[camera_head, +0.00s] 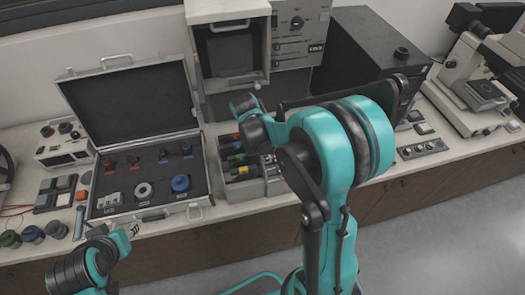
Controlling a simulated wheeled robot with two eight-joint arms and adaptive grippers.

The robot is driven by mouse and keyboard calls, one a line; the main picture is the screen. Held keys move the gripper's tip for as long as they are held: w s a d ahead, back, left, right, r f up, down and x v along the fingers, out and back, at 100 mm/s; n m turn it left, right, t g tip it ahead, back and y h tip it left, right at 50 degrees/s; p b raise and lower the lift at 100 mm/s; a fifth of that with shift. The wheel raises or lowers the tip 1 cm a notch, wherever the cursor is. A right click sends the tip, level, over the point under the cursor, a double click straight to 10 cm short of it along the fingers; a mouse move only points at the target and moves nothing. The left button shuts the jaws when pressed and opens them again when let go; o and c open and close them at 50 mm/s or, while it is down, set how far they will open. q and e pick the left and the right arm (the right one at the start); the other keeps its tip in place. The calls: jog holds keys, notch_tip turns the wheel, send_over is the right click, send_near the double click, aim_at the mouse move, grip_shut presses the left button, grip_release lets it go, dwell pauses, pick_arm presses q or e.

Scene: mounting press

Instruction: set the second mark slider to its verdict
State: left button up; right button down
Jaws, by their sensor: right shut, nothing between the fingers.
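No slider can be made out clearly at this size. A small grey panel (422,148) with a row of dark controls lies on the bench to the right of my right arm. My right arm rises through the middle and bends left at its large teal joint. Its far end, with my right gripper (243,104), is small and partly hidden, over the bench in front of the grey open-fronted unit (265,52). The gripper is shut and holds nothing.
An open case (97,214) with several coloured parts stands left of centre. A bin (245,190) of coloured-handled items is right of it. A black box (365,50) and a microscope (470,75) stand at the right. My right arm hides part of the bench.

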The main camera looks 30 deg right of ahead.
aim_at(275, 160)
pick_arm(q)
jog(key=shift+f, duration=0.25)
pick_arm(e)
jog(key=shift+x, duration=0.95)
jog(key=shift+d, duration=0.1)
